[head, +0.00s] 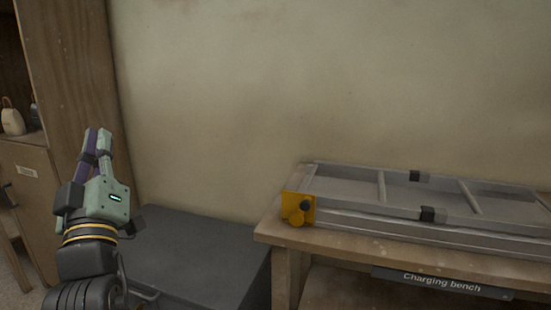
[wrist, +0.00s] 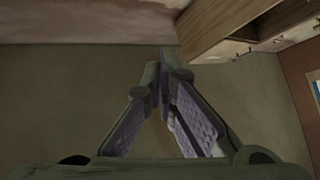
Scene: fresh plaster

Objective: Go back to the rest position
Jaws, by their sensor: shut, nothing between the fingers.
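My gripper (head: 99,138) is raised at the left of the head view, pointing up, with its fingertips together and nothing between them. In the wrist view my gripper (wrist: 162,72) also shows closed, its two purple-padded fingers meeting at the tips. It is apart from the bench and the cabinet and touches nothing that I can see.
A wooden bench (head: 284,238) labelled "Charging bench" stands at the right. It bears a grey metal frame (head: 340,215) with a yellow bracket (head: 297,208). A dark grey box (head: 200,250) stands left of it. A wooden cabinet (head: 70,70) is at the far left.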

